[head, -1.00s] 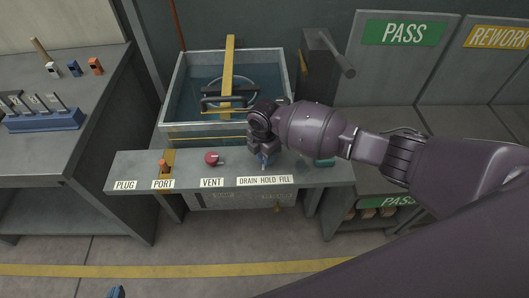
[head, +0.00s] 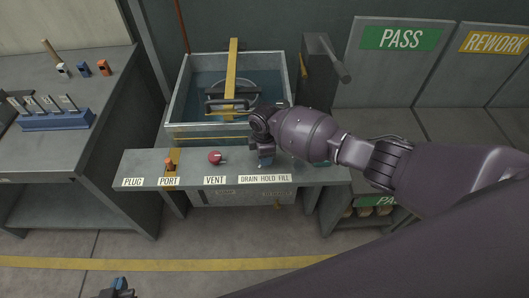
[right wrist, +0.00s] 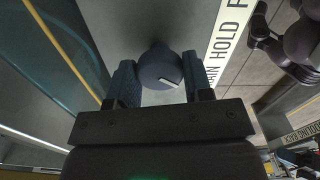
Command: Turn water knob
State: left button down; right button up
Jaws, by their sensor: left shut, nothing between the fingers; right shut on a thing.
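The water knob (right wrist: 160,68) is a dark round knob with a pale pointer line, behind the DRAIN HOLD FILL label (head: 265,178) on the grey bench panel. In the right wrist view it sits between the two fingers of my right gripper (right wrist: 160,82), which is shut on it. In the head view my right gripper (head: 265,160) comes down over the knob from above and largely hides it. The pointer's exact setting is hard to tell. My left gripper (head: 120,288) is shut and empty at the bottom edge of the head view, far from the panel.
A red VENT knob (head: 215,157) and an orange PORT fitting (head: 169,163) stand left of my right gripper. A water tank (head: 180,120) with a yellow bar (head: 233,70) lies behind the panel. A side bench (head: 100,65) is at left; PASS (head: 401,38) and REWORK bays at right.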

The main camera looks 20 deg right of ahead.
jog(key=o, duration=0.9)
notch_tip(320, 180, up, 10)
jog(key=shift+f+p, duration=0.15)
jog(key=shift+p, duration=0.85)
jog(key=shift+r, duration=0.55)
